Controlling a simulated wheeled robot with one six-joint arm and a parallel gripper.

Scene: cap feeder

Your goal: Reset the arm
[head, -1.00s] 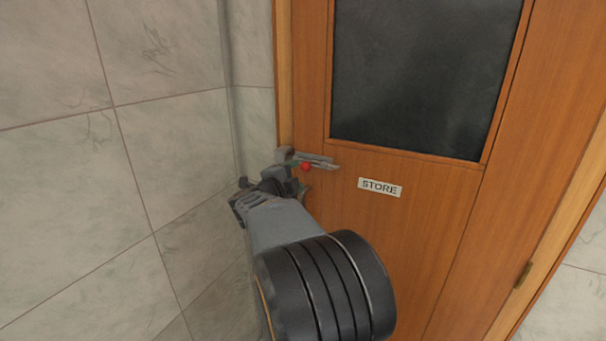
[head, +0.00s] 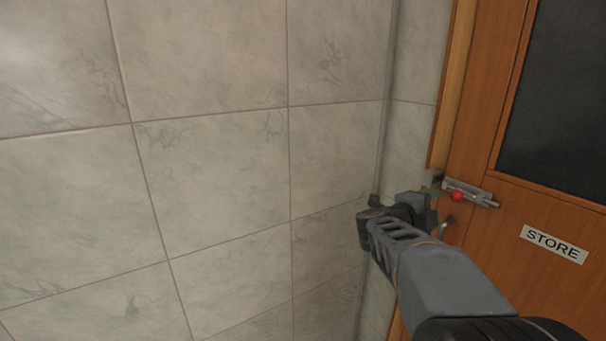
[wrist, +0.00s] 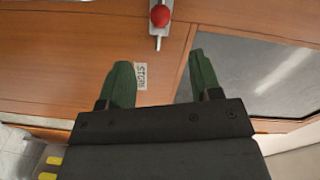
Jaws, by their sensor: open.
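My arm reaches from the bottom right of the head view toward the door. My gripper (wrist: 160,85) is open and empty in the wrist view, its two green fingers apart. In the head view its fingers are mostly hidden behind my wrist. A metal bolt latch (head: 478,194) with a red knob (head: 457,196) is fixed to the wooden door, just beyond my gripper. In the wrist view the red knob (wrist: 160,15) sits at the top centre, ahead of the fingers and apart from them.
The wooden door (head: 490,235) has a dark window (head: 560,100) and a STORE sign (head: 554,244). A tiled wall (head: 210,170) fills the left and meets the door frame near my gripper. Yellow-marked items (wrist: 52,160) show at the wrist view's lower left.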

